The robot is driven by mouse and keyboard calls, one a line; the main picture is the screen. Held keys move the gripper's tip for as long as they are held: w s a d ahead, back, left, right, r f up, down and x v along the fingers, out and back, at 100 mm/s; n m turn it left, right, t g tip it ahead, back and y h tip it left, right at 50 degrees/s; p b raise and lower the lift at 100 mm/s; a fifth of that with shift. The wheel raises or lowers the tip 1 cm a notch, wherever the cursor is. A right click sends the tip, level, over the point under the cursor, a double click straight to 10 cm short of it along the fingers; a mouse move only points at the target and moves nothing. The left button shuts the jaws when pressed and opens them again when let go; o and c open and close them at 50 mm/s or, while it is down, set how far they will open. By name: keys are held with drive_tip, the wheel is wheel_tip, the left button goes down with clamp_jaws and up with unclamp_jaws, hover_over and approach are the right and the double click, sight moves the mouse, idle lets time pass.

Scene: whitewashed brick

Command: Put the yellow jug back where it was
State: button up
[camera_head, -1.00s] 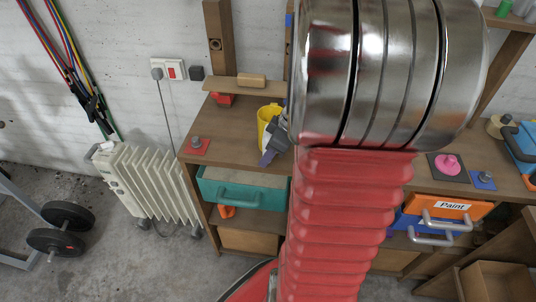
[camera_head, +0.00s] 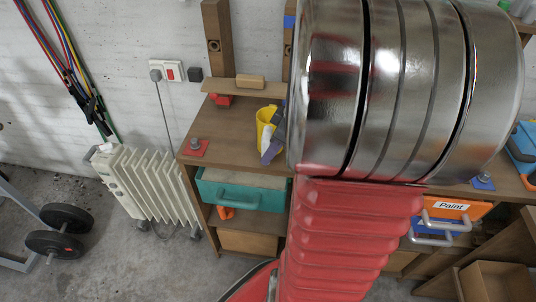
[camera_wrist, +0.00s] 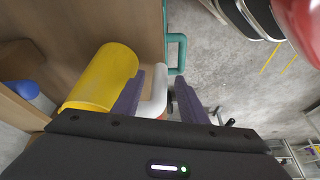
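The yellow jug (camera_head: 264,116) stands on the wooden bench top (camera_head: 228,132), just left of my arm. It also shows in the wrist view (camera_wrist: 103,80), with a white curved handle (camera_wrist: 155,95) on its right. My gripper (camera_wrist: 160,100) is at the jug, its two purple fingers apart on either side of the white handle. The left finger lies close to the jug body. A small gap seems to remain at the right finger. In the head view my gripper (camera_head: 272,138) partly covers the jug's right side.
A red mat with a grey knob (camera_head: 194,148) lies at the bench's left end. A low wooden shelf (camera_head: 225,88) is behind the jug. A teal drawer (camera_head: 240,192) sticks out in front. A blue mat (camera_head: 483,184) lies at right. My arm hides the bench's middle.

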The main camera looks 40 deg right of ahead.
drive_tip(key=v, duration=0.8)
drive_tip(key=shift+r, duration=0.1)
idle(0.4)
drive_tip(key=s+a+r+m+h, duration=0.1)
drive_tip(key=a+r+m, duration=0.1)
drive_tip(key=a, duration=1.1)
drive_tip(key=s+a+r+m+t+h, duration=0.1)
drive_tip(key=a+r+m, duration=0.1)
drive_tip(key=a, duration=1.1)
drive_tip(key=shift+s+m+t, duration=0.25)
drive_tip(key=shift+m+t, duration=0.05)
drive_tip(key=shift+m, duration=0.3)
drive_tip(key=shift+a+r, duration=0.1)
drive_tip(key=shift+c, duration=0.9)
